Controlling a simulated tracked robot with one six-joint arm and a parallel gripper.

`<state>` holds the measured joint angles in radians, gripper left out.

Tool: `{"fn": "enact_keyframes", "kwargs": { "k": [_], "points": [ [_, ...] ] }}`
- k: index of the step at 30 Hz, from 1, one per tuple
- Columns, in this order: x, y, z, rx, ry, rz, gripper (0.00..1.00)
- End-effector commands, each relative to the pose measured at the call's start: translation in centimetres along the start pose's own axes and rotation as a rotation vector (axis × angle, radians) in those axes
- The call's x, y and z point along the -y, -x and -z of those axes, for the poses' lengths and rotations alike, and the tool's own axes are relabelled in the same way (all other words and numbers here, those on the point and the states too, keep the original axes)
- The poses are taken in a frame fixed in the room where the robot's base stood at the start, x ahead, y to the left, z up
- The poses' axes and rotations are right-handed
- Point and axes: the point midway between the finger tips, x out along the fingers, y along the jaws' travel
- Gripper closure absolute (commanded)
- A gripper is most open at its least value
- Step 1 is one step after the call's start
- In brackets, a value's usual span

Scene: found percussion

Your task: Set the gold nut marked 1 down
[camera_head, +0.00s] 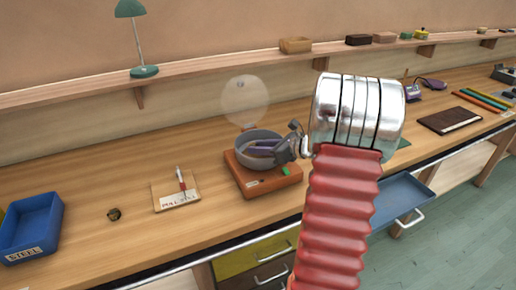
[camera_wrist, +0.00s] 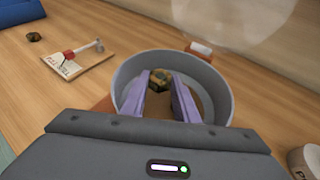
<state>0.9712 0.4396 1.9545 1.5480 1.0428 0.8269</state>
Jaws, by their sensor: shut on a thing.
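My gripper (camera_wrist: 163,88) has two purple fingers, reaching down inside a grey round bowl (camera_wrist: 124,82). They are shut on a gold nut (camera_wrist: 159,74) at their tips. I cannot read a mark on it, nor tell whether it touches the bowl's floor. In the head view the grey bowl (camera_head: 244,137) sits on an orange-brown box (camera_head: 262,184); my gripper (camera_head: 259,147) is in it and the held nut is hidden. A second dark gold nut (camera_head: 114,214) lies apart on the bench; it also shows in the wrist view (camera_wrist: 34,36).
A clear round lid (camera_head: 245,100) stands up behind the bowl. A card with a red-and-white lever (camera_head: 181,187) lies to its left. A blue tray labelled STEEL (camera_head: 33,226) is at the far left. A lamp (camera_head: 140,70) stands on the shelf.

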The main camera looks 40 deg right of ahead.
Motion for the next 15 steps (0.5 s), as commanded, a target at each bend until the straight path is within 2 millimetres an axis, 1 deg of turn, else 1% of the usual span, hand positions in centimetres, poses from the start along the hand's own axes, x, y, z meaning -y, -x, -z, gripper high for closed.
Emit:
{"fn": "enact_keyframes", "kwargs": {
  "k": [15],
  "points": [
    [0.01, -0.33, 0.86, 0.0, 0.0, 0.0, 0.98]
  ]
}}
